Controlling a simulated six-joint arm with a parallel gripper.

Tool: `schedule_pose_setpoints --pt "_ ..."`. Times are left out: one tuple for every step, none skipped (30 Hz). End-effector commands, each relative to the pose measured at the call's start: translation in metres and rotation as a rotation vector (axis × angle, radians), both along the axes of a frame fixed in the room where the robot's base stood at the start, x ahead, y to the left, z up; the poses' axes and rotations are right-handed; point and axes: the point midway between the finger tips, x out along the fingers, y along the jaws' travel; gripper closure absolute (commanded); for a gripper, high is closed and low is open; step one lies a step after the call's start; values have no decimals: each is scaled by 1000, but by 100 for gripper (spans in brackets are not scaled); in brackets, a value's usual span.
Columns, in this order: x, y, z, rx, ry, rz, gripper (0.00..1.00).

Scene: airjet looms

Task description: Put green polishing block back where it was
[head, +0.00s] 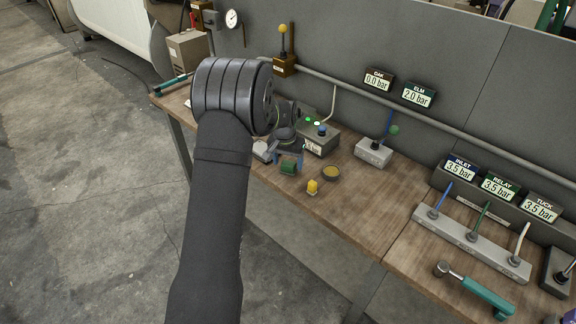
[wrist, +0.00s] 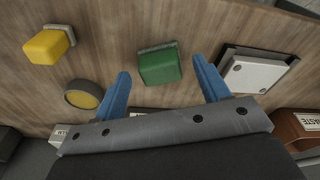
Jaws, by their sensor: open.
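The green polishing block (wrist: 160,68) rests on the wooden bench, with a grey layer showing along one edge. It also shows in the head view (head: 289,167) near the bench's front edge, partly hidden by my gripper. My gripper (wrist: 161,72) is open, its blue fingers apart, with the block in line with the gap between the fingertips. I cannot tell whether a finger touches it. In the head view my gripper (head: 288,155) points down over the block, and my dark arm covers part of the bench.
A yellow block (head: 313,187) and a round tin with yellow contents (head: 331,173) stand right of the green block. A pale plate on a dark base (wrist: 252,74) lies on the other side. A grey box with buttons (head: 320,140) stands behind. Bare wood extends right of the tin.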

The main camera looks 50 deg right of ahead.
Motion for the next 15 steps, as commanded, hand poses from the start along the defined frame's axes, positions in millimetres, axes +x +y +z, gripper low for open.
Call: schedule_pose_setpoints --pt "0 1 13 -4 -3 0 32" --pt "0 2 20 -3 -2 0 32" --pt "-1 3 29 -3 -2 0 32" --pt "-1 4 36 -3 -2 0 32" --pt "-1 5 42 -2 -2 0 32" --pt "-1 6 51 -3 -2 0 32" --pt "-2 7 56 -2 -2 0 32" --pt "-2 8 62 -1 -2 0 32" --pt "-2 9 69 -2 -2 0 32" --pt "-3 10 74 -1 -2 0 32" --pt "-3 10 78 -1 -1 0 32" --pt "-3 11 83 -1 -2 0 32" --pt "-3 11 86 -1 -2 0 32" --pt "-3 12 89 -1 -1 0 32" --pt "-4 12 92 0 0 0 32"
